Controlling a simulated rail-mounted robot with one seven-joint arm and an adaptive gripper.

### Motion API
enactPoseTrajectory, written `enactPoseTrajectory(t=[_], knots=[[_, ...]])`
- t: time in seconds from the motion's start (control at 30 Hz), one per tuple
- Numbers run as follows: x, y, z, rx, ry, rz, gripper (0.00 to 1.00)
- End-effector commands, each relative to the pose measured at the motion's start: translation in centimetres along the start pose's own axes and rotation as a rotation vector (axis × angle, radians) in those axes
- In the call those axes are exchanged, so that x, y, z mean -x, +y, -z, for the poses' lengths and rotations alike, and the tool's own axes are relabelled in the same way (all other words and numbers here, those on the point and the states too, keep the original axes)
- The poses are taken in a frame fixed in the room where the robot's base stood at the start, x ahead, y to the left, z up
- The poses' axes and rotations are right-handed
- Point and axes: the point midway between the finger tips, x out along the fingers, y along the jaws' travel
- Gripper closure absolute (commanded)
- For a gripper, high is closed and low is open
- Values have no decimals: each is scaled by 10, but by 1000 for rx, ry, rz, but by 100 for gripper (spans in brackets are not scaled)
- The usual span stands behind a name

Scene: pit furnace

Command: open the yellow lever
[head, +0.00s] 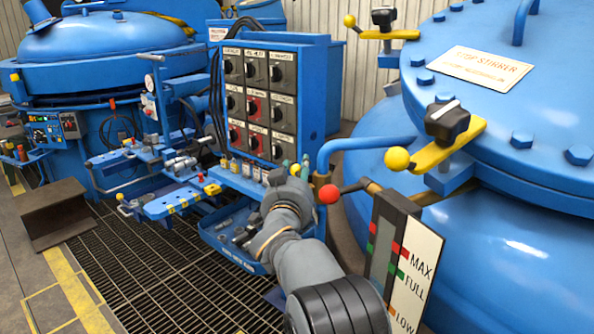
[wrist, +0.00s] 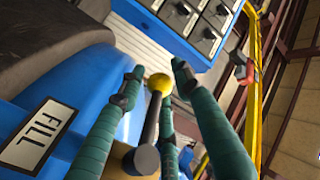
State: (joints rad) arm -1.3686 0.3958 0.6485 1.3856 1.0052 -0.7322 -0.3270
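In the wrist view, a lever with a yellow ball knob (wrist: 159,83) and a dark shaft rises from a brass-coloured body. My gripper (wrist: 158,70) has teal-wrapped fingers spread apart, with the knob and shaft in the gap between them. Contact between fingers and lever cannot be made out. In the head view, my gripper (head: 296,165) is at the end of my grey arm, below the right edge of the switch panel. A small yellow spot, likely the knob (head: 295,169), shows between the fingertips; my arm hides the lever's base.
A large blue vessel (head: 500,240) fills the right side.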

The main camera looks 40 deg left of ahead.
Motion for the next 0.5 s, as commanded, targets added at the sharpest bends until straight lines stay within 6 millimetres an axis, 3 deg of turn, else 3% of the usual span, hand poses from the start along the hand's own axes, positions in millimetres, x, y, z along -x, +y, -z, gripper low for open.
enactPoseTrajectory(t=[0.5], knots=[[0,0,0,0,0,0,99]])
